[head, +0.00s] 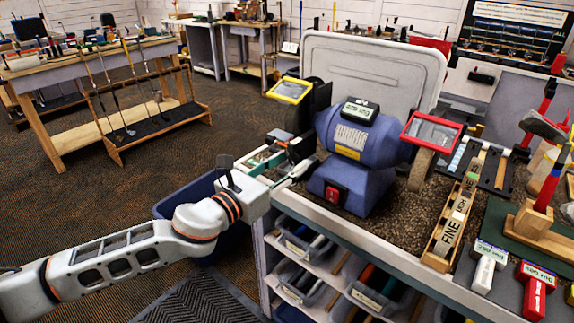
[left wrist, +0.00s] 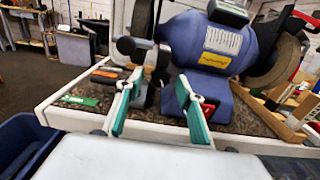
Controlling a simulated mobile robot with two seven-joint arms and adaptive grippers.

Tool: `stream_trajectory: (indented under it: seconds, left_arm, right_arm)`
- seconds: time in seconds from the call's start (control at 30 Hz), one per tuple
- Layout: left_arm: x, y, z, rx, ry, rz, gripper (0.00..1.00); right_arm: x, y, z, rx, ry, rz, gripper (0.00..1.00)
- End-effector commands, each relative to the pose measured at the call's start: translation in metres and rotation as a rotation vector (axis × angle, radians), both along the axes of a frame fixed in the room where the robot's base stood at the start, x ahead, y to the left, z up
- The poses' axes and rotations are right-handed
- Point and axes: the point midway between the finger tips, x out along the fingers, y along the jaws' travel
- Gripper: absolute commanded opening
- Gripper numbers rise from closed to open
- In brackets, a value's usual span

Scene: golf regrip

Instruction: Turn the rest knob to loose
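A blue bench grinder (head: 360,135) stands on the workbench; its body also shows in the left wrist view (left wrist: 205,42). My left gripper (head: 297,153) is at the grinder's left end, by the dark wheel guard. In the left wrist view its two green-padded fingers (left wrist: 160,78) are spread apart, with nothing clearly held between them. Grey and dark parts of the rest and guard (left wrist: 145,52) lie just beyond the fingertips. I cannot pick out the rest knob for sure, nor tell its setting. My right gripper is not in view.
A red switch (head: 333,194) is on the grinder's base. A yellow-framed shield (head: 289,90) hangs above my left gripper. A wooden tray (head: 451,222) and labelled red and white items stand to the right. A blue bin (head: 178,207) is below the bench.

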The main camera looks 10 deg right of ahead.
Motion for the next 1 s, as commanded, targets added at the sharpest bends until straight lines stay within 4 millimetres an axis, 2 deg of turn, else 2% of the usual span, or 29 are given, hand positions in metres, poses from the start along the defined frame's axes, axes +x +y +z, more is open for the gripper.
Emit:
stream_trajectory:
  seconds: [0.17, 0.2, 0.33, 0.67, 1.0]
  left_arm:
    - [0.0, 0.0, 0.0, 0.0, 0.0, 0.0, 0.37]
    - [0.0, 0.0, 0.0, 0.0, 0.0, 0.0, 0.35]
    - [0.0, 0.0, 0.0, 0.0, 0.0, 0.0, 0.01]
    - [0.0, 0.0, 0.001, -0.015, 0.02, 0.0, 0.0]
    - [-0.001, -0.001, 0.003, -0.132, 0.171, 0.001, 0.0]
  right_arm:
    - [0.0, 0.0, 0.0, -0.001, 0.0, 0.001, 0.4]
    - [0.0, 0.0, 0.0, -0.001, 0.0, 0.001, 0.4]
    - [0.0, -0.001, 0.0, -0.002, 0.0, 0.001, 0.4]
    - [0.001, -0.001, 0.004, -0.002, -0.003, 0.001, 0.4]
    - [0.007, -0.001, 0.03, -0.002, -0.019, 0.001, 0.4]
